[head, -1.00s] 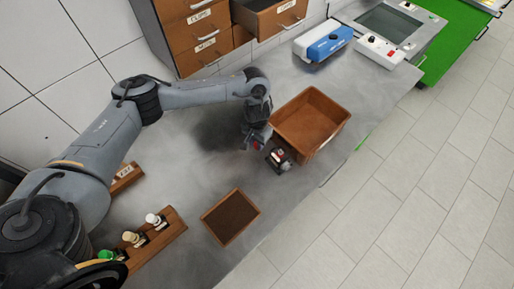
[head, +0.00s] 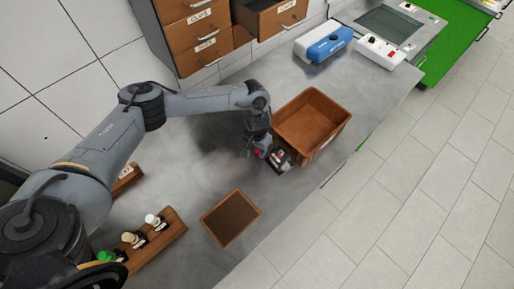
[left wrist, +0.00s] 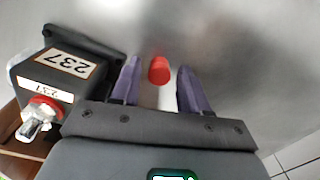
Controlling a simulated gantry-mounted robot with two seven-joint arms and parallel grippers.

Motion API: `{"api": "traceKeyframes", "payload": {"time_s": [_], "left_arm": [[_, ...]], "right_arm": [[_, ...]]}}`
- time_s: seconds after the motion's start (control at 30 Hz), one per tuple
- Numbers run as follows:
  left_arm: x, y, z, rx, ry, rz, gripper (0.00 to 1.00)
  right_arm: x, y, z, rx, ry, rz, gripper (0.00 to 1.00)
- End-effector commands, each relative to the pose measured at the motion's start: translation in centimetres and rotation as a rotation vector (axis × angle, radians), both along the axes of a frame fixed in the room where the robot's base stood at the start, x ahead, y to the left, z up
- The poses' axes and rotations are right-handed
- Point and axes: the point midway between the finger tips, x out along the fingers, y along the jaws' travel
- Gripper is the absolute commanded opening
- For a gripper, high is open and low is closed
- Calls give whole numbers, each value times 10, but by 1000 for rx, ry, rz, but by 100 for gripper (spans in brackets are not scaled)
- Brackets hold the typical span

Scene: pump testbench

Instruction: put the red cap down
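The red cap (left wrist: 159,70), with a white part (left wrist: 167,96) below it, is between the purple fingers of my left gripper (left wrist: 160,78) in the left wrist view. A narrow gap shows on both sides of it, so the gripper looks open around it. In the head view the red cap (head: 257,152) is a small red spot at my left gripper (head: 250,153), low over the grey table. Whether the cap touches the table is hard to tell. My right gripper is not in view.
A dark device labelled 237 (left wrist: 60,75) is close beside the left gripper; it also shows in the head view (head: 280,158). A brown bin (head: 338,127) is behind it. A shallow wooden tray (head: 230,218) and a rack of bottles (head: 172,236) are nearer. Table between is bare.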

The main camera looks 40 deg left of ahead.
Motion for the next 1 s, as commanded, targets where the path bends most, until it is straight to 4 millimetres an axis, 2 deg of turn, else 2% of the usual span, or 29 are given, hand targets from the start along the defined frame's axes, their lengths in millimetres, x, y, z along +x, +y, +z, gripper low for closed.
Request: {"api": "traceKeyframes", "payload": {"time_s": [0.33, 0.47, 0.57, 0.8, 0.9, 1.0], "left_arm": [[0, 0, 1, 0, -1, 0, 50], [1, 0, 10, -2, -2, 1, 50], [1, 0, 23, -2, -3, 1, 50], [1, 0, 66, -2, -4, 0, 50], [2, 1, 89, 2, -6, -1, 50], [1, 1, 103, 1, -4, 0, 50]], "right_arm": [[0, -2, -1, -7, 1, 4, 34], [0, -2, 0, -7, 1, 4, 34], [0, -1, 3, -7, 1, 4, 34], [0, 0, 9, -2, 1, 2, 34], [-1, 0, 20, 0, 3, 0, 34], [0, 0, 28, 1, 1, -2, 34]]}}
